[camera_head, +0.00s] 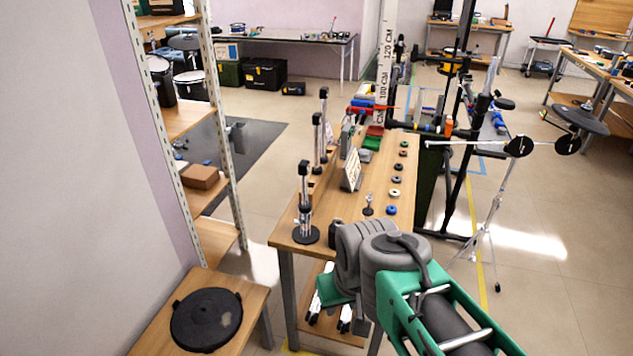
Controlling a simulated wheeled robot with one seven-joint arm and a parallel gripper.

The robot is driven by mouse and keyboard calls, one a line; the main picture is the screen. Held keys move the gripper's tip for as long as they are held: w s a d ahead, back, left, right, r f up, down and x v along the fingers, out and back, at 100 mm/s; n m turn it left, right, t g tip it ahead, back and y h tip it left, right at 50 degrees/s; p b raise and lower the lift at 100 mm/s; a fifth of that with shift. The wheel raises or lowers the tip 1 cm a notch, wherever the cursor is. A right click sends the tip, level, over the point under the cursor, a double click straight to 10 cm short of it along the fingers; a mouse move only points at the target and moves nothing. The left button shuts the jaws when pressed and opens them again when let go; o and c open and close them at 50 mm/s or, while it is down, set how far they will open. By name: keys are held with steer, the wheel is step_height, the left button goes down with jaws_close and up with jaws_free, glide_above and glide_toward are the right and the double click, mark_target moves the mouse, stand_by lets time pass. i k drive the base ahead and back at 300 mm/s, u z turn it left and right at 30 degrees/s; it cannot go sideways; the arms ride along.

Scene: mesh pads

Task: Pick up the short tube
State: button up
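My grey and green arm reaches in from the lower right and bends down at the front end of a long wooden workbench (345,222). I cannot clearly make out my gripper. Two pale pieces with dark ends (345,318) show below the arm; I cannot tell whether they are its fingers or things on the lower shelf. No thing is plainly the short tube. Several upright silver and black posts stand along the bench's left edge, the nearest (305,205) on a round black base. A small metal piece (368,204) stands upright on the bench near my arm.
Several dark, white and blue rings (396,193) line the bench's right side. A pale panel (352,170) stands mid-bench. A low wooden table with a round black case (206,319) is at lower left, a shelving rack behind it. Tripod stands (490,225) are on the right.

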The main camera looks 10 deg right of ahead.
mark_target(303, 166)
steer(key=u, duration=4.1)
steer(key=k, duration=1)
steer(key=z, duration=1.25)
